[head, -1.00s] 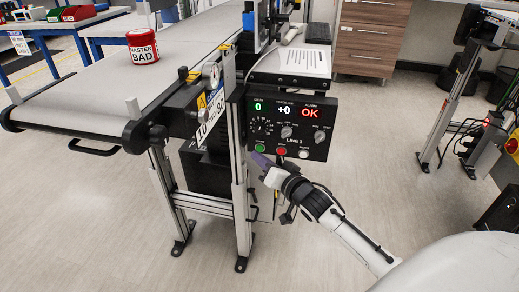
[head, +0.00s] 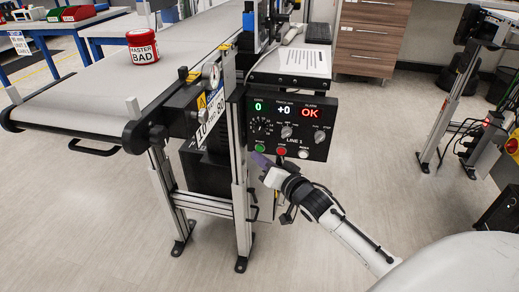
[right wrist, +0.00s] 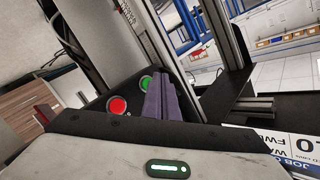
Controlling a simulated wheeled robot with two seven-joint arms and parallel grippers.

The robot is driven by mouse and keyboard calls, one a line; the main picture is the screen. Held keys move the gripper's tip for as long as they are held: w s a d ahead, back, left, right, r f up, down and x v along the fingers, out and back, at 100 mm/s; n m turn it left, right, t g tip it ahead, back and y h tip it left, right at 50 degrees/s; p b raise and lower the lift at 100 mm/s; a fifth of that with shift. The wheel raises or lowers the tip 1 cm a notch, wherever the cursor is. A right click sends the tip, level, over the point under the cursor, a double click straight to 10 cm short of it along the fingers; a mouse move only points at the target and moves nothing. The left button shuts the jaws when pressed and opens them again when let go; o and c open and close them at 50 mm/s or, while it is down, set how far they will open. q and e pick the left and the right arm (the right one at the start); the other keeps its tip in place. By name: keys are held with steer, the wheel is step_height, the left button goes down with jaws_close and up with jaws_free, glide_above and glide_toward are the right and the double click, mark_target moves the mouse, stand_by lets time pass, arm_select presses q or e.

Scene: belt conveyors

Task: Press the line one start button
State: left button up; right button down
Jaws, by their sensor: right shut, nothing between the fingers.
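The line one control box (head: 313,127) is black and is mounted on the conveyor's near side, with displays reading 0, +0 and OK. The green start button (head: 260,148) is at its lower left, beside the red stop button (head: 281,151). My right gripper (head: 258,159) is shut and empty, its purple fingertips just below the green button in the head view. In the right wrist view the purple fingers (right wrist: 160,100) point toward the green button (right wrist: 146,83) and partly overlap it; the red button (right wrist: 117,105) is to the left. I cannot tell whether the fingertips touch the button. My left gripper is out of view.
A conveyor belt (head: 85,92) carries a red and white can marked MASTER BAD (head: 142,47). An aluminium conveyor leg (head: 240,190) stands just left of my right gripper. A white sheet (head: 303,62) lies above the control box.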

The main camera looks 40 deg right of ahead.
steer(key=shift+w+d, duration=0.1)
stand_by(0.5)
steer(key=shift+w+d, duration=0.2)
stand_by(0.4)
